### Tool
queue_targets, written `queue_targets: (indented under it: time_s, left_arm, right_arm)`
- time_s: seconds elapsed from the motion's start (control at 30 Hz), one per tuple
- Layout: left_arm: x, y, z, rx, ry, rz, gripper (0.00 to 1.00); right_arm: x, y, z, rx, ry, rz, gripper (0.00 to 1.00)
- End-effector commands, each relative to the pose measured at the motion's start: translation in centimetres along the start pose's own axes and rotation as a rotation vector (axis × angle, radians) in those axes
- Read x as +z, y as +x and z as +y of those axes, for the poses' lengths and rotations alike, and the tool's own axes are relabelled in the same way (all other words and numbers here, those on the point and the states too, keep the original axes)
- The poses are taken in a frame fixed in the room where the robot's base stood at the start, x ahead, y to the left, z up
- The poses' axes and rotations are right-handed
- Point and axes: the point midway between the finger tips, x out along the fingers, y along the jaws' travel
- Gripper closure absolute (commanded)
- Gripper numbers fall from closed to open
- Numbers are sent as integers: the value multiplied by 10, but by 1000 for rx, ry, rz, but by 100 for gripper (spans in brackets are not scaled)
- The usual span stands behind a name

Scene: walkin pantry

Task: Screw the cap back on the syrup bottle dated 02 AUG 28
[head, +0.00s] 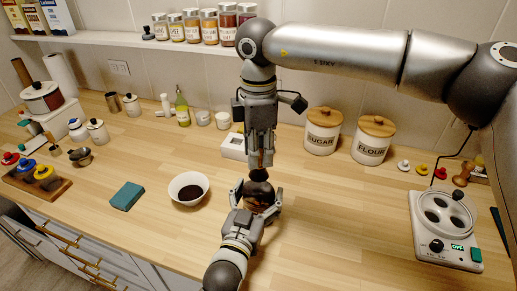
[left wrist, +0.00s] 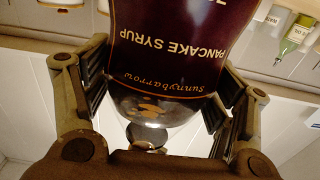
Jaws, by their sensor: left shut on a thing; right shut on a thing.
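The syrup bottle (head: 260,190) stands upright near the middle of the counter. My left gripper (head: 262,200) is shut around its body from the near side. In the left wrist view the bottle (left wrist: 170,62) sits between the two fingers, its dark label reading "PANCAKE SYRUP" and "sunnybarrow" upside down. No full date is legible. My right gripper (head: 261,160) points straight down above the bottle and is shut on a small dark piece, apparently the cap (head: 259,174). The cap is over the bottle's top; I cannot tell whether it touches the neck.
A white bowl of dark contents (head: 188,188) and a teal cloth or sponge (head: 127,196) lie to the left. A white box (head: 232,147) stands behind. SUGAR (head: 322,138) and FLOUR (head: 371,148) canisters are behind right; a white appliance (head: 445,232) is far right. Front right counter is clear.

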Motion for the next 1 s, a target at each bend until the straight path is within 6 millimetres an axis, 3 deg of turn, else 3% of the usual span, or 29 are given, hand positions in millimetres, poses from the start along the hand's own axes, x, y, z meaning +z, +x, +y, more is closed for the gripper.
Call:
queue_targets:
  time_s: [0.3, 0.73, 0.77, 0.9, 1.0]
  left_arm:
    - [1, 0, 0, 0, 0, -2, 88]
    - [1, 0, 0, 0, 1, -2, 88]
    - [1, 0, 0, 0, 1, -2, 88]
    - [1, 0, 0, 0, 0, -2, 88]
    - [1, 0, 0, 0, 0, -2, 88]
  right_arm:
    - [0, -1, 1, 1, 455, 2, 76]
    - [-1, -1, 1, 1, 528, 2, 76]
    - [0, -1, 1, 1, 528, 2, 66]
    - [0, -1, 1, 1, 527, 2, 48]
    - [0, 0, 1, 1, 527, 1, 48]
